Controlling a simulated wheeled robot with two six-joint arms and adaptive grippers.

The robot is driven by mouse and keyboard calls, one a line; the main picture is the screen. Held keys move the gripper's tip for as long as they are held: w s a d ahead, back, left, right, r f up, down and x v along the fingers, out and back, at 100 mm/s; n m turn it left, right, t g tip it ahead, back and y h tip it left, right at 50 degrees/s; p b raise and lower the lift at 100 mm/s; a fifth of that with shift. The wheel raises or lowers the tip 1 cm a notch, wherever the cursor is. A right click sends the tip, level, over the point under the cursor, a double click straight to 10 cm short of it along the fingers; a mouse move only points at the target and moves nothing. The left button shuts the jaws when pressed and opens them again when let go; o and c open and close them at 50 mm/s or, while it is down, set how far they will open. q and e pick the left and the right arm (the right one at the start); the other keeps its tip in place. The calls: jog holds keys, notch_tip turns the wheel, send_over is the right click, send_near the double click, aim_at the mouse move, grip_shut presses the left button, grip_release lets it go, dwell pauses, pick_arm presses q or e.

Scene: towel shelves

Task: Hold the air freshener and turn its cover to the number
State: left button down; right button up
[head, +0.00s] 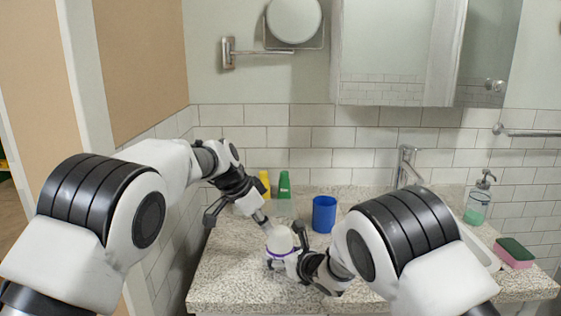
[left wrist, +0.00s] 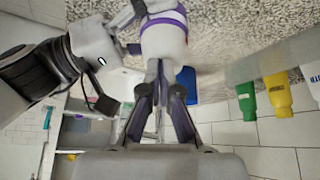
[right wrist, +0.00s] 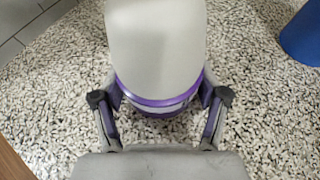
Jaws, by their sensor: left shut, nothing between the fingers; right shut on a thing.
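The air freshener (head: 281,240) is white with a purple band and a rounded cover. It stands on the counter near the front middle. My right gripper (head: 292,254) is shut on its lower body; in the right wrist view the fingers (right wrist: 160,100) press on both sides below the cover (right wrist: 155,45). My left gripper (head: 262,219) is shut and empty, with its tips close to the top of the cover. The left wrist view shows those tips (left wrist: 163,72) at the cover end of the air freshener (left wrist: 164,38); I cannot tell whether they touch. No number is readable on it.
A blue cup (head: 324,214) stands right of the air freshener. Yellow (head: 265,183) and green (head: 284,185) bottles stand behind at the tiled wall. A faucet (head: 408,165), soap bottle (head: 478,203) and sponge (head: 514,252) are at the right. The speckled counter (head: 225,270) is clear at front left.

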pick_arm(q)
notch_tip(320, 180, up, 4)
jog(key=shift+r, duration=0.15)
notch_tip(320, 180, down, 6)
jog(key=shift+w+a, duration=0.4)
jog(key=shift+a, duration=0.05)
dwell(0.5)
jog(key=shift+w+d, duration=0.2)
jog(key=shift+d, duration=0.35)
dwell(0.9)
jog(key=shift+s+d, duration=0.2)
jog(key=shift+s, duration=0.15)
dwell(0.4)
jog(key=shift+a, duration=0.1)
